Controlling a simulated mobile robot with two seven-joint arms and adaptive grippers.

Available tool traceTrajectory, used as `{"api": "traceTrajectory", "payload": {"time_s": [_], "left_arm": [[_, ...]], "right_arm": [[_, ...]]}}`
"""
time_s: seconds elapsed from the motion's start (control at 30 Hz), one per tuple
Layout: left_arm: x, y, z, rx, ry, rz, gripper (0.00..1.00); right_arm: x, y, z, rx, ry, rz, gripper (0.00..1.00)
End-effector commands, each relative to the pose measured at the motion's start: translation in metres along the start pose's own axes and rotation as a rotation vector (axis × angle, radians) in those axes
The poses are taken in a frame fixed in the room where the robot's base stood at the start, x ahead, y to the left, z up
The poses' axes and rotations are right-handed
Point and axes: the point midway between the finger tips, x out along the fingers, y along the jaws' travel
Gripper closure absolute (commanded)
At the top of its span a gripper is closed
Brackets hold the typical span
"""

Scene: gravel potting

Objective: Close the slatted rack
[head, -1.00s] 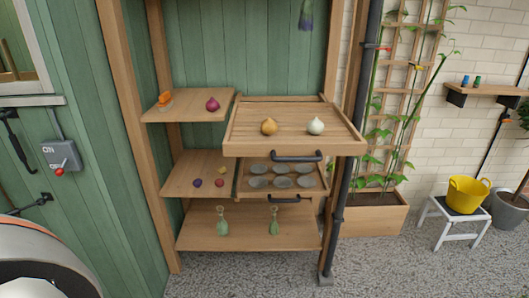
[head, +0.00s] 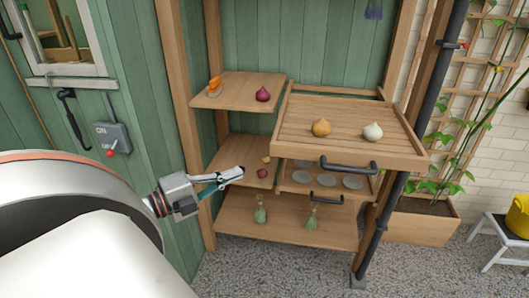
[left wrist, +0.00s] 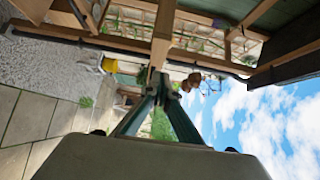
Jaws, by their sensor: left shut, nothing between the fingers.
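The slatted rack (head: 345,118) is a wooden sliding tray on the right side of the shelf unit. It is pulled out toward me and juts past the shelf below. A dark handle (head: 348,166) is on its front. An orange-brown onion (head: 321,127) and a white onion (head: 372,132) sit on its slats. My left gripper (head: 240,171) is shut and empty, left of the rack and lower than its front edge, in front of the shelves. Its shut fingers show in the left wrist view (left wrist: 160,88). My right gripper is not in view.
A lower tray (head: 300,178) with round dishes and its own handle sits under the rack. A dark pipe (head: 400,180) stands right of the rack. A switch box (head: 112,138) is on the green wall.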

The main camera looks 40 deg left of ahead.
Motion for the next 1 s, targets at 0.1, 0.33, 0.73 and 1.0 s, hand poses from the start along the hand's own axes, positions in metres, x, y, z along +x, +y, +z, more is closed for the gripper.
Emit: {"api": "traceTrajectory", "payload": {"time_s": [0.1,0.33,0.73,1.0], "left_arm": [[0.018,-0.001,0.0,0.002,0.002,-0.003,1.0],[0.052,-0.001,0.001,-0.001,-0.001,-0.002,1.0],[0.103,0.001,0.013,0.001,-0.004,0.001,1.0],[0.118,0.002,0.028,-0.003,-0.003,0.002,1.0]], "right_arm": [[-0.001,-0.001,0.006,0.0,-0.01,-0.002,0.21],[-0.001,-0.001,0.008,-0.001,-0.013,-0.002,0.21],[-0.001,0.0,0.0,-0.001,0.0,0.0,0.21],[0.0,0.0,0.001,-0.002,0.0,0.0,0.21]]}}
